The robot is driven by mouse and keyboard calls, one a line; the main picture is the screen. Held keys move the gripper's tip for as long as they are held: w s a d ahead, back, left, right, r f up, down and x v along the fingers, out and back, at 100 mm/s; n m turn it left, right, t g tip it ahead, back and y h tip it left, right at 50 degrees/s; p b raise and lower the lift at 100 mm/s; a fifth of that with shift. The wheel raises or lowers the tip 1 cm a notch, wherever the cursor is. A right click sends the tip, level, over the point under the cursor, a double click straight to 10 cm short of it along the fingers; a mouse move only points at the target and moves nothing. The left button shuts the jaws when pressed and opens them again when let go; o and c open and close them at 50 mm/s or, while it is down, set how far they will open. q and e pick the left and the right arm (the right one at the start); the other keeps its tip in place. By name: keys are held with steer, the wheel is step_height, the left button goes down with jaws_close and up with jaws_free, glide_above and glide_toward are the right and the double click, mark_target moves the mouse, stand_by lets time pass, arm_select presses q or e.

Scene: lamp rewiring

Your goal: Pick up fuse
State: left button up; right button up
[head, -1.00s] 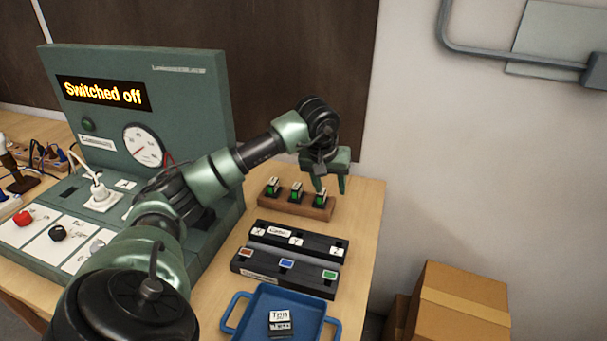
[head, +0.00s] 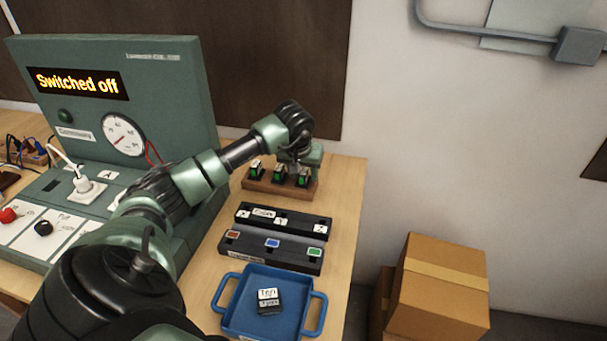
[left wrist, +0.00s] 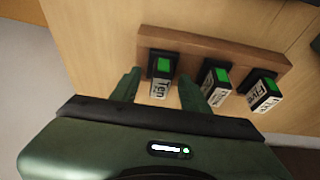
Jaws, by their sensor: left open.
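Three dark fuses with green tops and white labels stand in a wooden rack (head: 255,186): a left one (head: 256,171), a middle one (head: 279,173) and a right one (head: 302,179). My left gripper (head: 304,167) is open over the right one. In the left wrist view, my open fingers (left wrist: 158,92) lie on either side of the fuse labelled Ten (left wrist: 162,72), not closed on it. The middle fuse (left wrist: 215,84) and one labelled Five (left wrist: 263,92) stand to its right. My right gripper is not in view.
Two black holders (head: 285,222) (head: 270,254) lie in front of the rack. A blue tray (head: 235,318) with a dark labelled block (head: 269,301) is nearer. A green panel (head: 165,75) reading "Switched off" stands left. Cardboard boxes (head: 440,305) stand beyond the table's right edge.

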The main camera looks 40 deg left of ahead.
arm_select(q)
steer(key=c, duration=1)
steer(key=shift+r, duration=0.15)
